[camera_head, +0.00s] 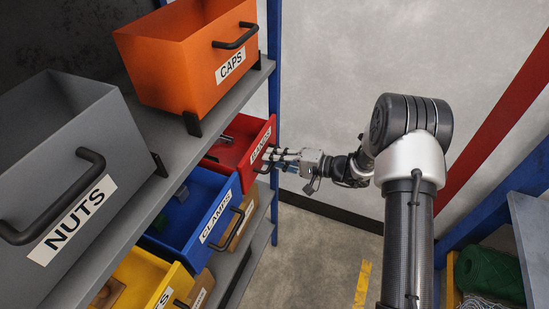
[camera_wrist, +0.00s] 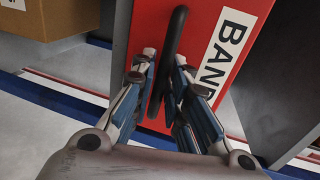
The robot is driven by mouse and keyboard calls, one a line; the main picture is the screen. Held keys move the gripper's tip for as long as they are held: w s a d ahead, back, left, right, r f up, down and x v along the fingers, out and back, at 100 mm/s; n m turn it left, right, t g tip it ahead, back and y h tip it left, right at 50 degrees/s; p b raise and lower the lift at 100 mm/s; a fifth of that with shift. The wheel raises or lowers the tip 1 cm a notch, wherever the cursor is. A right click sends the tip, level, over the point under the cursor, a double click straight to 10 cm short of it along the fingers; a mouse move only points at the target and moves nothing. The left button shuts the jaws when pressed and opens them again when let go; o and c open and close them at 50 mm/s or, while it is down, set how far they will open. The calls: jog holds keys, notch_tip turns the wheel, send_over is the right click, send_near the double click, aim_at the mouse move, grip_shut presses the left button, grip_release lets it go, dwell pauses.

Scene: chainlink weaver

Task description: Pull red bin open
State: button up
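The red bin (camera_head: 238,146), labelled BANDS, sits on the shelf under the orange bin. Part of its inside shows from above. In the wrist view its red front (camera_wrist: 205,30) is close ahead, with a black bar handle (camera_wrist: 168,62) on it. My gripper (camera_head: 274,158) is at the red bin's front. In the wrist view my gripper (camera_wrist: 165,68) has one finger on each side of the handle. A gap shows between the left finger and the handle; the right finger is very near it, and I cannot tell whether it touches.
An orange CAPS bin (camera_head: 187,62) stands above and a grey NUTS bin (camera_head: 55,150) at the near left. A blue CLAMPS bin (camera_head: 192,212) and a yellow bin (camera_head: 150,282) are lower. A blue post (camera_head: 274,80) stands beside the red bin. The aisle floor (camera_head: 315,260) is clear.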

grip_shut()
jog(key=shift+d, duration=0.1)
dwell(0.3)
jog(key=f+b+v, duration=0.2)
jog(key=v, duration=0.7)
jog(key=f+b+v, duration=0.2)
jog(key=v, duration=0.7)
jog(key=shift+v, duration=0.75)
jog(key=shift+o, duration=2.2)
grip_release()
jog(key=shift+d, duration=0.1)
